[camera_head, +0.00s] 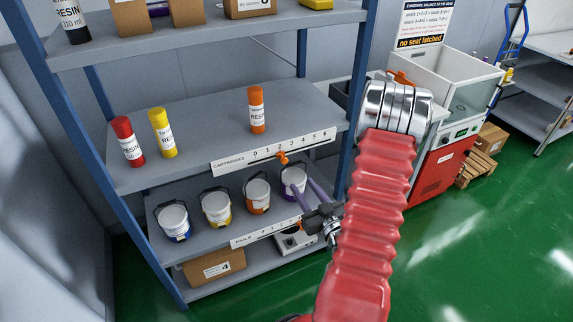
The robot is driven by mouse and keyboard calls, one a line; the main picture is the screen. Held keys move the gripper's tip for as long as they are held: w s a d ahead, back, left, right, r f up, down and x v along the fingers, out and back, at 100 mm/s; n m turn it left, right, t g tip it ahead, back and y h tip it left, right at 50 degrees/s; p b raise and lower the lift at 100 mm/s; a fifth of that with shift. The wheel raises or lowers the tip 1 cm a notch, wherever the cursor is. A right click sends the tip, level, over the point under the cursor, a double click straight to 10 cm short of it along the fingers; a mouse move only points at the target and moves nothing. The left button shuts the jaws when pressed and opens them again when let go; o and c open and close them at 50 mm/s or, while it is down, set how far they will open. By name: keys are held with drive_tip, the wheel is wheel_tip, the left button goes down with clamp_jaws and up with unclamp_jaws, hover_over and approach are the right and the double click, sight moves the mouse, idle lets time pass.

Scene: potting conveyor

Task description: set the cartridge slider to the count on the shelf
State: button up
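The cartridge slider (282,158) is an orange knob on the white strip marked CARTRIDGES (226,164), along the front edge of the middle shelf. On that shelf stand three upright cartridges: a red one (128,143), a yellow one (163,134) and an orange one (256,111). My gripper (302,184) is below and right of the slider, in front of the lower shelf. Its two fingers are apart, with nothing visibly held, and do not touch the slider.
Several lidded pails, one with a blue base (173,222), stand on the lower shelf behind a PAILS strip (262,236). A blue post (352,120) rises at the shelf's right. A black cartridge (72,20) stands on the top shelf. Green floor (480,250) is clear at right.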

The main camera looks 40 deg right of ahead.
sight(285, 162)
drive_tip(key=x, duration=1.3)
drive_tip(key=shift+w, duration=0.1)
drive_tip(key=shift+c, duration=0.4)
clamp_jaws()
